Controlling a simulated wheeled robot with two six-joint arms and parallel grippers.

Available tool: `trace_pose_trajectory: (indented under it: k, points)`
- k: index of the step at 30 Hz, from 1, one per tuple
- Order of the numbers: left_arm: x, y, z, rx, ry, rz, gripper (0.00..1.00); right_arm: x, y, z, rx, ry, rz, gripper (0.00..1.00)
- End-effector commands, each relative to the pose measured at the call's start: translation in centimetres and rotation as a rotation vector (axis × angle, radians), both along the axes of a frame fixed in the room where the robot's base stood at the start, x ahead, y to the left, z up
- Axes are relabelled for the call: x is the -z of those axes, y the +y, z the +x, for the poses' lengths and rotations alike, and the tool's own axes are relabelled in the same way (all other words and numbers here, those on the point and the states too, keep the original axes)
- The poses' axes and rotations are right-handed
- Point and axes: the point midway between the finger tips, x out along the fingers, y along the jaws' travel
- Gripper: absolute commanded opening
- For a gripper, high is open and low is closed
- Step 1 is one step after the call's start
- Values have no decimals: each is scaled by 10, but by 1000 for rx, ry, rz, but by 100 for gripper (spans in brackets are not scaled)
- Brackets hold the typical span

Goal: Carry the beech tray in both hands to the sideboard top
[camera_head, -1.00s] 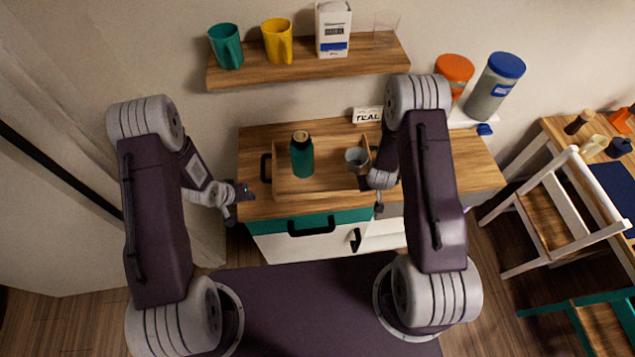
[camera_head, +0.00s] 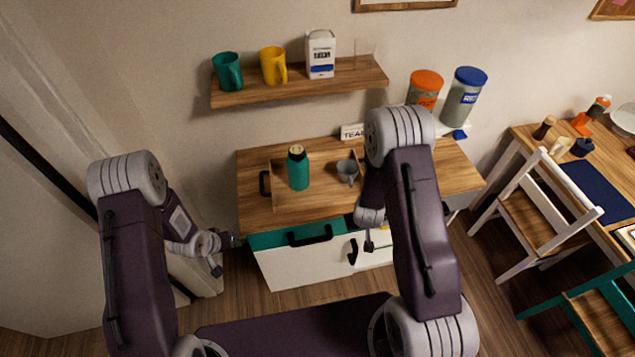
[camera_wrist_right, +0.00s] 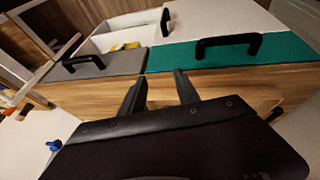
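The beech tray (camera_head: 320,200) lies on the wooden top of a cabinet (camera_head: 432,178). A green bottle (camera_head: 298,172) and a grey cup (camera_head: 347,171) stand in it. Its dark left handle (camera_head: 265,183) shows; its right end is hidden by my right arm. My left gripper (camera_head: 234,240) is apart from the tray, off the cabinet's front left corner; its fingers are too small to read.
The cabinet has a green drawer front (camera_head: 275,238) with a dark handle. An open drawer (camera_wrist_right: 120,36) holds something yellow. A wall shelf (camera_head: 300,84) with mugs is above. Orange-lidded (camera_head: 425,88) and blue-lidded (camera_head: 464,96) canisters stand back right. A white chair (camera_head: 540,210) is at right.

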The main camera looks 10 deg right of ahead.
Motion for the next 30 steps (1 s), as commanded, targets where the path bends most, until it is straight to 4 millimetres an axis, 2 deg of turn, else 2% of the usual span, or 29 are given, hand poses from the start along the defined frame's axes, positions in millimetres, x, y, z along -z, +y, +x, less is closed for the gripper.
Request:
trace_pose_trajectory:
  k: [3, 6, 10, 16, 28, 30]
  points:
    - [0, 0, 0, 0, 0, 0, 38, -31, 7, -13, -2, -7, 0, 38]
    - [0, 0, 0, 0, 0, 0, 38, -52, 11, -23, -2, -8, -1, 38]
    - [0, 0, 0, 0, 0, 0, 38, -68, 15, -32, 0, -6, -2, 38]
    - [0, 0, 0, 0, 0, 0, 38, -76, 16, -37, -1, -4, -2, 38]
    - [0, 0, 0, 0, 0, 0, 38, -75, 16, -36, -1, -4, -2, 38]
    - [6, -2, 1, 6, -4, 0, 38, -69, 16, -36, 0, -6, -2, 38]
